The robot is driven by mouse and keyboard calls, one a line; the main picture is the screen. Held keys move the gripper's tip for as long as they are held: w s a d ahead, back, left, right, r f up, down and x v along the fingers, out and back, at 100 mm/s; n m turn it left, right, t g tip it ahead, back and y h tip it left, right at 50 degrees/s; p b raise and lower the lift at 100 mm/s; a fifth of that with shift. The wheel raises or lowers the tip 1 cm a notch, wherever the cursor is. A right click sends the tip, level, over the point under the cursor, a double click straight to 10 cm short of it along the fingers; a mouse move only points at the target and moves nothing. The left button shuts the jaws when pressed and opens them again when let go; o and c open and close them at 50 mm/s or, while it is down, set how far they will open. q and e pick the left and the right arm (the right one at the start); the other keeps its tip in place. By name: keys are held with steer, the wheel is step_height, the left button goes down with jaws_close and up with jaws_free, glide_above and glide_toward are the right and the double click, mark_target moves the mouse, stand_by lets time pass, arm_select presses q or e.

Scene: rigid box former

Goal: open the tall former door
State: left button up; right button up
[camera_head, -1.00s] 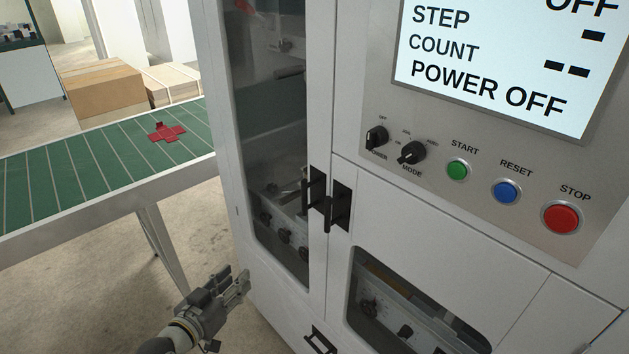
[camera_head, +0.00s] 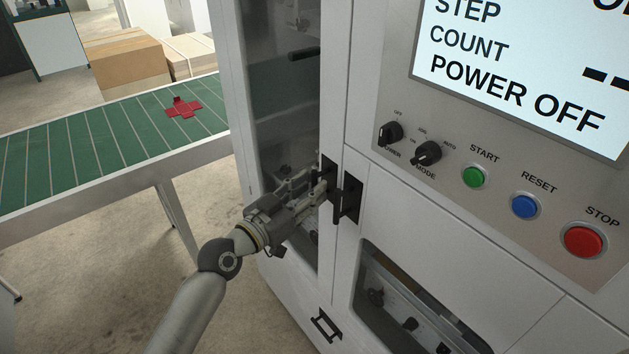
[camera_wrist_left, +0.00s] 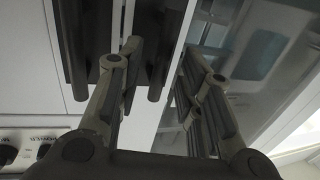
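The tall former door (camera_head: 283,110) is the narrow door with a long dark window at the left of the machine front. It looks closed. Its black handle (camera_head: 328,172) is on its right edge, partly hidden by my left gripper (camera_head: 321,184). That gripper has its fingertips at the handle. In the left wrist view its two fingers (camera_wrist_left: 160,62) stand apart, with a dark handle bar (camera_wrist_left: 157,65) seen between them. I cannot tell whether they touch it. My right gripper is in neither view.
A second black handle (camera_head: 347,198) sits just right on the neighbouring lower door (camera_head: 430,225). The control panel (camera_head: 455,165) with knobs and buttons is above it. A green conveyor (camera_head: 90,155) carrying a red cross-shaped blank (camera_head: 184,107) runs to the left.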

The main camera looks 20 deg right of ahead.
arm_select(q)
steer(key=shift+x, duration=1.15)
jaws_close()
